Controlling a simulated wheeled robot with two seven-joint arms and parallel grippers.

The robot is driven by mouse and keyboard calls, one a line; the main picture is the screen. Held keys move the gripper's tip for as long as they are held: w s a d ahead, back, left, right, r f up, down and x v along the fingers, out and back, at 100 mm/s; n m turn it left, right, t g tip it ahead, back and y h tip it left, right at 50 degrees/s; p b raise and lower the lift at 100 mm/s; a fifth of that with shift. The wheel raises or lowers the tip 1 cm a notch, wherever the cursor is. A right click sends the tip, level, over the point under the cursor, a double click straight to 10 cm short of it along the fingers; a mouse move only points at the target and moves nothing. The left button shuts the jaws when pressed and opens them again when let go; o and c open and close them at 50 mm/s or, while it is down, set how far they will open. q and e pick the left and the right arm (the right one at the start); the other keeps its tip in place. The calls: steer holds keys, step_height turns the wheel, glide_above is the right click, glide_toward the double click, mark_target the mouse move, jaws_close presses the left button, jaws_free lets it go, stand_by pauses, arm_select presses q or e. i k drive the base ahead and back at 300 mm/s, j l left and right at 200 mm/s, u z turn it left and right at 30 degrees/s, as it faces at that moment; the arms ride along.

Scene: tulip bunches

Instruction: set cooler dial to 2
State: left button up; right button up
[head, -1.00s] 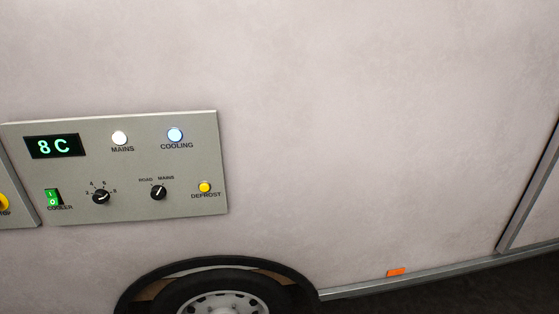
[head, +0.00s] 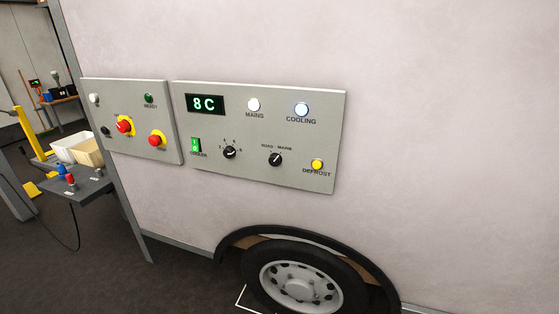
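The cooler dial (head: 230,152) is a black round knob low on the grey cooler panel (head: 325,105), with small numbers around its top. Its pointer mark looks turned toward the right, but is too small to read surely. A green rocker switch (head: 196,145) marked COOLER sits just left of it. The display (head: 206,104) reads 8C in green. Neither of my grippers shows in the head view.
Right of the dial are the ROAD/MAINS knob (head: 275,159) and the yellow DEFROST button (head: 317,164). A second panel (head: 172,115) with red buttons adjoins on the left. A wheel (head: 300,280) is below. A cart (head: 88,188) with bins stands at the far left.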

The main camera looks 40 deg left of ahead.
mark_target(229, 153)
steer(key=u, duration=1.45)
